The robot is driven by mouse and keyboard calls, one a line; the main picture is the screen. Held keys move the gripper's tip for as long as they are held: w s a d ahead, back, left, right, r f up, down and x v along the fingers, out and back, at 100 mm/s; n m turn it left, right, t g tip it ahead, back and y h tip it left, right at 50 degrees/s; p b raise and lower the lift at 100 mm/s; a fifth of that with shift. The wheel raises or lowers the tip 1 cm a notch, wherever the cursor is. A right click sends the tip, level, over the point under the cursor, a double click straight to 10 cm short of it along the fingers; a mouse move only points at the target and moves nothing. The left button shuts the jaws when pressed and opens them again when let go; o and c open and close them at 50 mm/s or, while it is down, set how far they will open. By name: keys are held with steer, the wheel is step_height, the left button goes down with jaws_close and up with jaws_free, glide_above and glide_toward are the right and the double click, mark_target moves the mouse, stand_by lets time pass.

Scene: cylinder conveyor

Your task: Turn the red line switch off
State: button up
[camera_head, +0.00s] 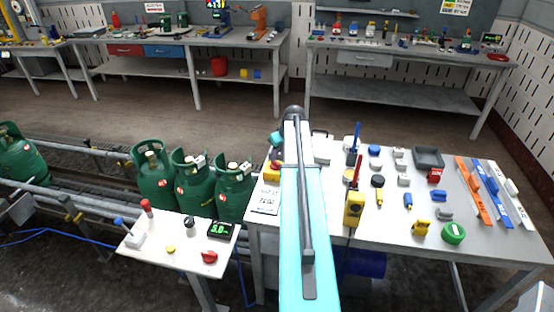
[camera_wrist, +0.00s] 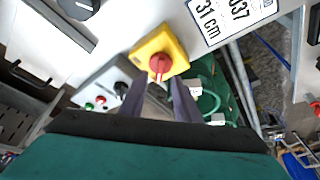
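A red rotary switch knob (camera_wrist: 160,64) sits on a square yellow housing (camera_wrist: 174,47) in the wrist view. The yellow housing also shows in the head view (camera_head: 268,174), at the left edge of the worktable, partly hidden by my arm. My gripper (camera_wrist: 159,92) is in the wrist view, its two dark fingers apart with nothing between them. The fingertips point at the red knob and sit just below it in the picture. I cannot tell whether they touch it. In the head view my arm hides most of the gripper.
A paper label (camera_wrist: 232,16) lies beside the switch. Green gas cylinders (camera_head: 234,188) stand on the conveyor to the left. A small side table (camera_head: 150,262) carries levers, a display and a red knob (camera_head: 209,257). The worktable (camera_head: 400,239) holds many small parts and rulers.

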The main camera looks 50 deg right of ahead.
mark_target(276, 162)
steer(key=shift+p+x, duration=0.8)
steer(key=shift+x, duration=1.85)
jaws_close()
